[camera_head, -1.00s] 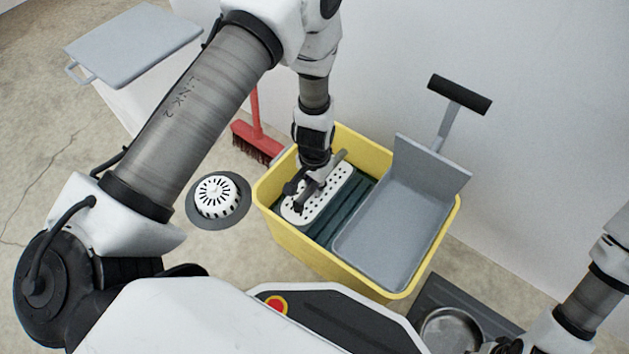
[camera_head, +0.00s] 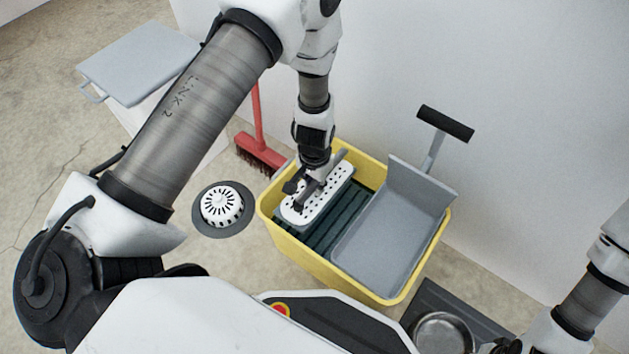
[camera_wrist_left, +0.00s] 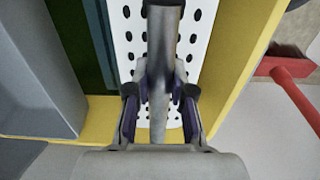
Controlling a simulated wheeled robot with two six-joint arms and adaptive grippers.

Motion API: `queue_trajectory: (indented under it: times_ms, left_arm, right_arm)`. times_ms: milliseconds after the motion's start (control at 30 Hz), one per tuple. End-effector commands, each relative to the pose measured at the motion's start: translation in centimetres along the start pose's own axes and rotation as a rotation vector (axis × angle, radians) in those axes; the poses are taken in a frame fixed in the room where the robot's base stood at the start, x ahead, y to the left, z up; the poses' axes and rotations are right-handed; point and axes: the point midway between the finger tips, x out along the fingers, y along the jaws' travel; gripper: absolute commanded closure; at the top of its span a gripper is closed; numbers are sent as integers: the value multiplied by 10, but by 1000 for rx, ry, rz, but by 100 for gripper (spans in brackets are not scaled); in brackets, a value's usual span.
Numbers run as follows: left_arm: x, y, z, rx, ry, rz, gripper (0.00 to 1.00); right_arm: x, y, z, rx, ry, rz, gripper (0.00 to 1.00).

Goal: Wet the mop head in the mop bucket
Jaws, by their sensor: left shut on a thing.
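The yellow mop bucket (camera_head: 330,272) stands in the middle of the head view. A white perforated plate (camera_head: 327,200) with rounded ends, seemingly the mop head, lies inside its left part over a dark green ribbed area. My left gripper (camera_head: 306,193) is above the plate, inside the bucket's outline. In the left wrist view the gripper (camera_wrist_left: 160,95) is shut on a grey mop handle (camera_wrist_left: 165,40), with the plate (camera_wrist_left: 205,30) behind it. I cannot tell whether the plate touches water.
A grey dustpan (camera_head: 392,240) with a black-gripped handle fills the bucket's right side. A red brush (camera_head: 262,154) stands behind left. A white slotted drain cap (camera_head: 221,205) lies on the floor left. A metal pan (camera_head: 441,334) on a dark mat is lower right. A wall rises behind.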

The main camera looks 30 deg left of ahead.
Motion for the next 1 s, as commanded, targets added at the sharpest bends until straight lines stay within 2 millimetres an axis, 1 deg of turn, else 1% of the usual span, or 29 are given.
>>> queue_trajectory:
  times_ms: [33,800,900,1000]
  left_arm:
    - [-13,0,0,0,0,0,100]
    - [-104,0,0,0,1,0,100]
    - [-108,0,0,0,0,0,100]
    - [-105,0,0,0,0,0,100]
  right_arm:
    - [-12,0,0,-1,0,0,60]
    - [-97,-1,0,0,0,0,60]
    - [-100,-1,0,0,0,0,60]
    - [-97,-1,0,0,0,0,60]
